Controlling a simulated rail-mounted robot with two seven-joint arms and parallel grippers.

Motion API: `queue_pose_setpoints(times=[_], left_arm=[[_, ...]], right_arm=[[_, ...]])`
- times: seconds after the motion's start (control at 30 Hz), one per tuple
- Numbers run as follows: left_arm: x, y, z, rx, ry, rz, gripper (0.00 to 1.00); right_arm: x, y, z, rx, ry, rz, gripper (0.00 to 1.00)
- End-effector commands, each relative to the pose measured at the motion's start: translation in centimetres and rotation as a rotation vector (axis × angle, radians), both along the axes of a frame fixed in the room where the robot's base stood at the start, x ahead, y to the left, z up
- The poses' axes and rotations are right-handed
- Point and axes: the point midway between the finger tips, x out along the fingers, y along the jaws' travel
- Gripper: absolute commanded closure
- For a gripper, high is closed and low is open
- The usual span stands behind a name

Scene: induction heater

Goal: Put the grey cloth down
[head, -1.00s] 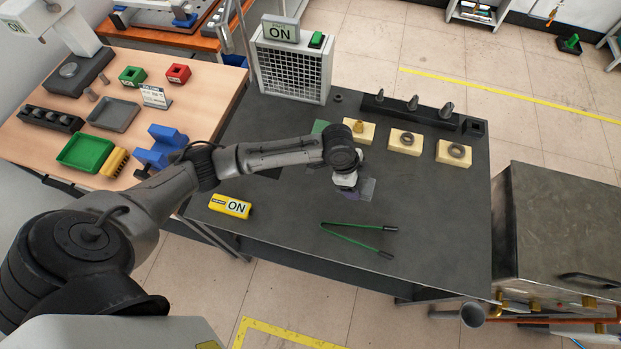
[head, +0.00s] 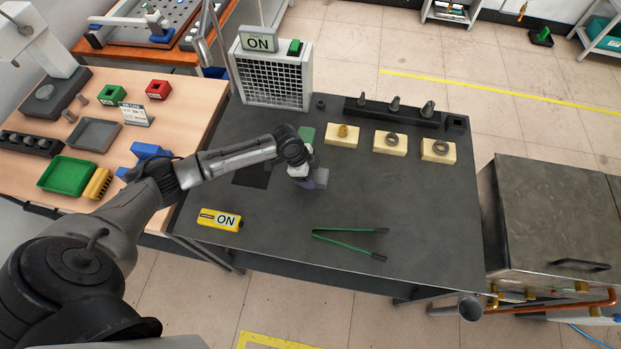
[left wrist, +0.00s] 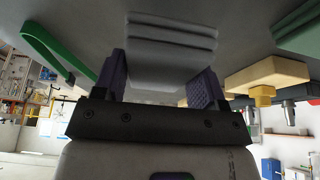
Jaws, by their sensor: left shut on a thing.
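The grey cloth (head: 321,179) is a small folded piece over the dark table, at the tips of my left gripper (head: 306,183). In the left wrist view the folded cloth (left wrist: 170,48) lies between the two purple fingers of my left gripper (left wrist: 162,82), which is shut on it. In the head view the gripper and wrist hide part of the cloth. I cannot tell whether the cloth touches the table top (head: 420,215). My right gripper is not in view.
A dark square (head: 252,176) lies left of the gripper. Cream blocks (head: 390,143) with metal parts and a fan-like ON unit (head: 275,75) stand behind. The right table area is clear.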

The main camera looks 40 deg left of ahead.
Motion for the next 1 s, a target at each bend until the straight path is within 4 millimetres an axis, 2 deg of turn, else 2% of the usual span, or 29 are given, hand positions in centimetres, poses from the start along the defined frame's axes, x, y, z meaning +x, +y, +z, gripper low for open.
queue_pose_setpoints(times=[0.1, 0.3, 0.77, 0.8, 1.0], left_arm=[[-0.1, -0.1, -1.7, -0.001, 0.003, 0.002, 0.57], [0.0, -0.1, -3.5, 0.001, 0.001, 0.001, 0.57], [0.0, -0.1, -4.1, 0.001, 0.001, 0.000, 0.57], [0.0, -0.1, -4.0, 0.001, 0.001, 0.000, 0.32], [0.0, 0.0, -4.1, 0.001, 0.000, 0.000, 0.13]], right_arm=[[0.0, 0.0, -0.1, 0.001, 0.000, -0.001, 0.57], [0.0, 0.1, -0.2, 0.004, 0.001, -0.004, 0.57], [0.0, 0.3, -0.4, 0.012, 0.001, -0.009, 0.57], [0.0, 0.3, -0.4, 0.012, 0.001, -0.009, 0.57], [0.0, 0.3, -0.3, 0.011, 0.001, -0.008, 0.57]])
